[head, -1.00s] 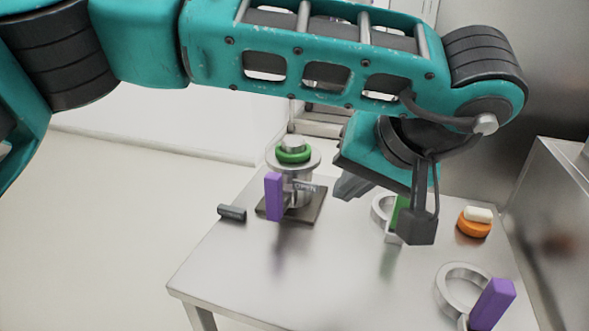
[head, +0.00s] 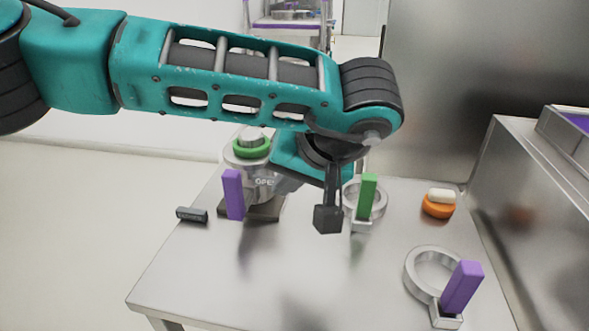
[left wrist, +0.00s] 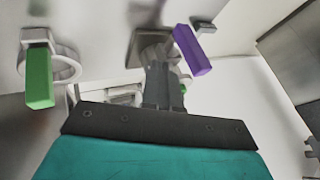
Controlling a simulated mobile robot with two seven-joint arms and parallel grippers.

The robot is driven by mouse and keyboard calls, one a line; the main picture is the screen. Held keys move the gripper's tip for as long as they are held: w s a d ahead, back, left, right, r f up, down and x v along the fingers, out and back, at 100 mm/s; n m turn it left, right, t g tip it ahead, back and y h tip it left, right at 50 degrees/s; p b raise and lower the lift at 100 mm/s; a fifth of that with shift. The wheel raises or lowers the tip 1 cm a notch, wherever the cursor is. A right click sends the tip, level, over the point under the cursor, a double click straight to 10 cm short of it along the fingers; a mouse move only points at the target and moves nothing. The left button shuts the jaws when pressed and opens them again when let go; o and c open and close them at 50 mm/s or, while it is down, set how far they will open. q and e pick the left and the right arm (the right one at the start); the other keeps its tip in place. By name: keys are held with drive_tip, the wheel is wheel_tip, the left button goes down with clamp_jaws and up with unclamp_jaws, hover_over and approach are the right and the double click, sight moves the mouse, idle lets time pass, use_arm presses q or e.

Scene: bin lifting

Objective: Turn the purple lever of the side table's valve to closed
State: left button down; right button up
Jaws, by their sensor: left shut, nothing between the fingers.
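The valve (head: 262,187) stands on a dark base plate on the side table (head: 190,270), with a green ring (head: 252,148) around its top. My left gripper (head: 284,185) is shut and empty, just right of the valve, partly hidden under my wrist. In the left wrist view its closed fingers (left wrist: 163,85) point towards the valve, and the purple lever (left wrist: 192,50) is just to the right of them. I cannot tell whether they touch anything. My right gripper is not in view.
A ring with a green handle (head: 367,195) and a ring with a purple handle (head: 462,287) lie on the table's right half. An orange-and-white piece (head: 439,204) and a dark cylinder (head: 192,215) lie near opposite edges. A metal cabinet (head: 540,210) borders the right.

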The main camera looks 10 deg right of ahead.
sight(243, 196)
use_arm(q)
drive_tip(key=w+a+f, duration=0.2)
drive_tip(key=a, duration=0.1)
drive_tip(key=w+a, duration=0.1)
drive_tip(key=a, duration=0.1)
drive_tip(key=shift+f, duration=0.4)
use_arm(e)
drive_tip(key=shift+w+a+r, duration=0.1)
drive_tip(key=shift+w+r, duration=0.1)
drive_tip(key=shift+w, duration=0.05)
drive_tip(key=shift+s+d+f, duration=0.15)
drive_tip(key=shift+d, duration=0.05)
use_arm(q)
drive_tip(key=shift+w+a+r+h, duration=0.15)
drive_tip(key=shift+a+h, duration=0.15)
drive_tip(key=shift+h, duration=0.1)
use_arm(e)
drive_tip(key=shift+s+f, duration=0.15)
